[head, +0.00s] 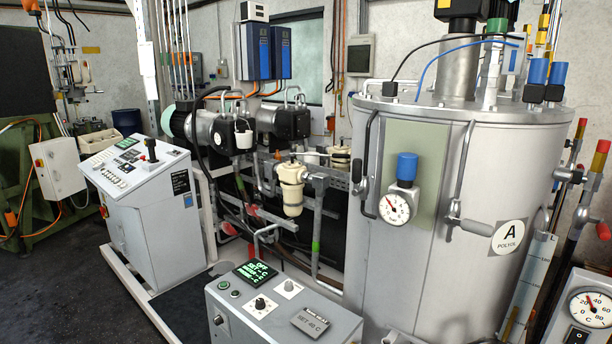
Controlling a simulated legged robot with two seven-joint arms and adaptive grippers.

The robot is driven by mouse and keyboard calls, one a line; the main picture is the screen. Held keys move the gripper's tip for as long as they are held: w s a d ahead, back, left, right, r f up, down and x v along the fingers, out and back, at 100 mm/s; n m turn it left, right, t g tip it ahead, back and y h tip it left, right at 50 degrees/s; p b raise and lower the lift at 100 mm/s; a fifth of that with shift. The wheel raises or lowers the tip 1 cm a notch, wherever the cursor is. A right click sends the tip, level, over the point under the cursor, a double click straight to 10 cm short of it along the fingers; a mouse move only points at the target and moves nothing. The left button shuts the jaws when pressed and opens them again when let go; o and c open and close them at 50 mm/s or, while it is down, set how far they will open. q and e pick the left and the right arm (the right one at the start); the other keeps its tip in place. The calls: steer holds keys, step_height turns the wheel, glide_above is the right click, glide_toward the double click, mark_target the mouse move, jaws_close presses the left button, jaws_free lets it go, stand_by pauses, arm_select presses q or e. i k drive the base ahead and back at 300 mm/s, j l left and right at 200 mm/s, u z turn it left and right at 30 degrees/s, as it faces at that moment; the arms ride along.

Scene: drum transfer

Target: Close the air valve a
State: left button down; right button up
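A large grey metal tank (430,250) stands at the right, with a round label (508,238) reading "A POLYOL". On its front, a blue knob (407,166) sits above a round dial gauge (394,208), in front of a pale green panel (418,140). A lever handle (470,227) sticks out beside the label. Two more blue caps (537,72) stand on fittings at the tank's top right. No part is marked as the air valve, so I cannot tell which one it is or its position. Neither of my grippers shows.
A control box (283,310) with a green-lit screen stands low in front of the tank. A sloped console (145,205) with a joystick stands at the left. Pumps and pipes (285,125) fill the middle. A second gauge box (580,310) is at the lower right. Dark floor (60,290) is open at the lower left.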

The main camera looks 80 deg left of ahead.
mark_target(357, 163)
steer(key=u, duration=2.1)
